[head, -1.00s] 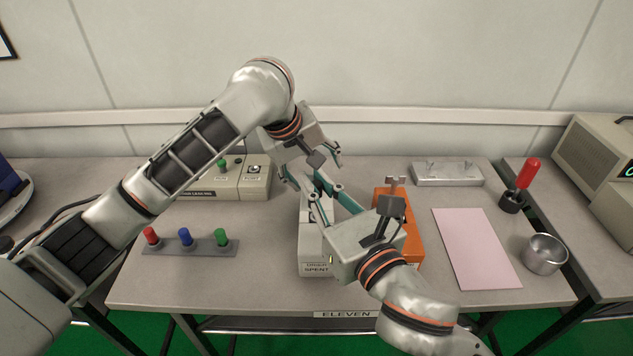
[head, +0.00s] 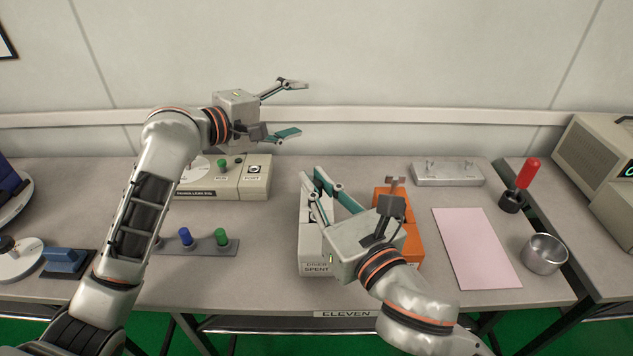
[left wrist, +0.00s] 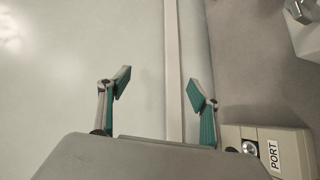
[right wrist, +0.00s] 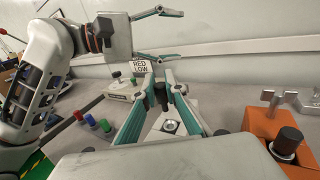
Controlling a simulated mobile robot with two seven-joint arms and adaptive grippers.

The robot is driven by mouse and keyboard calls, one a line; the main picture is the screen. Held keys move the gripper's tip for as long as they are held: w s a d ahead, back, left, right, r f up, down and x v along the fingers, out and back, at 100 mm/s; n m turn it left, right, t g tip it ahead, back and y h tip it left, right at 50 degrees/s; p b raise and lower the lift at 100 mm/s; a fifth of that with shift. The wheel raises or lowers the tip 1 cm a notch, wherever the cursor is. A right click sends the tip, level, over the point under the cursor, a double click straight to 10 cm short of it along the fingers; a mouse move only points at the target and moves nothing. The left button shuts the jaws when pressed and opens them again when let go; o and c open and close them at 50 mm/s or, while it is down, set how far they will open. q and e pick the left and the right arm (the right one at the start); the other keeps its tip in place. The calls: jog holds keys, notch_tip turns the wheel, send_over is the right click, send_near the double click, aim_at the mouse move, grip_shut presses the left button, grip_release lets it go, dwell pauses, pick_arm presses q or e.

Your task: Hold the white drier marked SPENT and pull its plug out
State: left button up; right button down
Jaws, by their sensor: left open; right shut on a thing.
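The white drier (head: 314,258), labelled SPENT, stands at the front middle of the bench, partly hidden by my right gripper (head: 312,176). In the right wrist view, my right gripper (right wrist: 160,82) is shut on a dark plug (right wrist: 160,98) above the drier's top. A round port (right wrist: 170,127) with a dark centre shows on the drier below it, apparently apart from the plug. My left gripper (head: 302,108) is open and empty, raised over the back of the bench near the wall. The left wrist view shows nothing between its fingers (left wrist: 160,82).
An orange drier (head: 413,245) stands close to the right of the white one. A tester with a PORT label (head: 256,187) is below my left gripper. A pink sheet (head: 475,245), metal cup (head: 544,254) and red-handled tool (head: 528,174) lie right. A peg rack (head: 205,246) is left.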

pick_arm(q)
jog(key=a+r+n+t+y, duration=0.1)
jog(key=a+t, duration=0.3)
jog(key=a, duration=0.5)
jog(key=w+a+r+n+t+y, duration=0.1)
jog(key=a+r+n+t+y, duration=0.1)
jog(key=a, duration=0.8)
jog(key=r+n+t, duration=0.1)
jog(key=n, duration=0.1)
jog(key=shift+r+n+t+y, duration=0.3)
jog(key=shift+t, duration=0.1)
pick_arm(e)
jog(key=shift+r, duration=0.1)
